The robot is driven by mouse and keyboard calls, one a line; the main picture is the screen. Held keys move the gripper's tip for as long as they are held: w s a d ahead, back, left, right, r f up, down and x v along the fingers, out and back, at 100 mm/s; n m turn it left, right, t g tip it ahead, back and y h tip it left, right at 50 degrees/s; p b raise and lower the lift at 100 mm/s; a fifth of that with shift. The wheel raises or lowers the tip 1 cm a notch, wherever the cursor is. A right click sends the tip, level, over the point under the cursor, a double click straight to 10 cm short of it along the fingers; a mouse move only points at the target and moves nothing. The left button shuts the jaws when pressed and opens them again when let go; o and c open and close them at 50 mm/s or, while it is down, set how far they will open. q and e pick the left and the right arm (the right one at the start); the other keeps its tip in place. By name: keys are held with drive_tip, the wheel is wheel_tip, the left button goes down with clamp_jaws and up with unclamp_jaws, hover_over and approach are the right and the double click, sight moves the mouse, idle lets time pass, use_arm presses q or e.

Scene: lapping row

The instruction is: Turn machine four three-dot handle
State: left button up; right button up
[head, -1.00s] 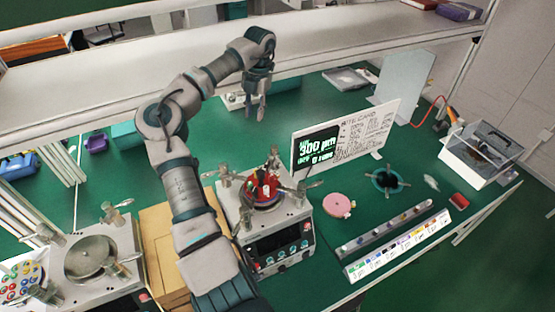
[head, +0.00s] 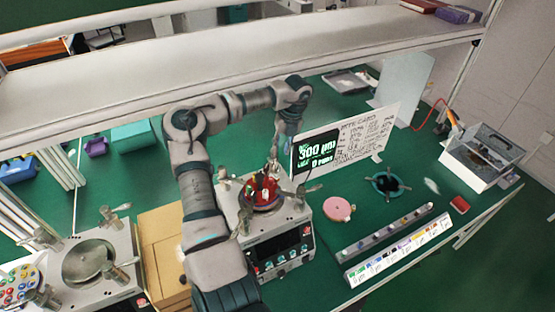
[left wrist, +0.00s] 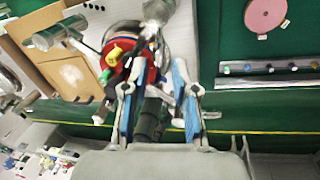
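A white lapping machine (head: 280,247) with a dark front panel stands at the middle of the bench. A round plate with a red part (head: 263,190) sits on its top, with several metal handles around it, one at the right (head: 303,190). Dots on the handles are too small to read, and I cannot tell the machine's number. My left gripper (head: 274,160) is over the plate's back side, pointing down. In the left wrist view my left gripper (left wrist: 157,108) has its blue-padded fingers apart beside the red part (left wrist: 140,72); a metal handle (left wrist: 60,32) shows left. My right gripper is out of view.
A note card board (head: 350,143) stands close to the right of my left gripper. A shelf (head: 90,107) runs above the bench's back. A second machine (head: 112,290) and a tan box (head: 160,240) are left. A pink disc (head: 338,209) lies right.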

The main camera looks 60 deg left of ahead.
sight(277, 163)
use_arm(q)
drive_tip(key=f, duration=0.2)
drive_tip(key=s+f, duration=0.1)
drive_tip(key=f, duration=0.2)
drive_tip(key=shift+d+p, duration=0.1)
drive_tip(key=shift+p, duration=0.25)
drive_tip(key=shift+s+f, duration=0.1)
drive_tip(key=shift+f, duration=0.35)
drive_tip(key=shift+a, duration=0.2)
clamp_jaws()
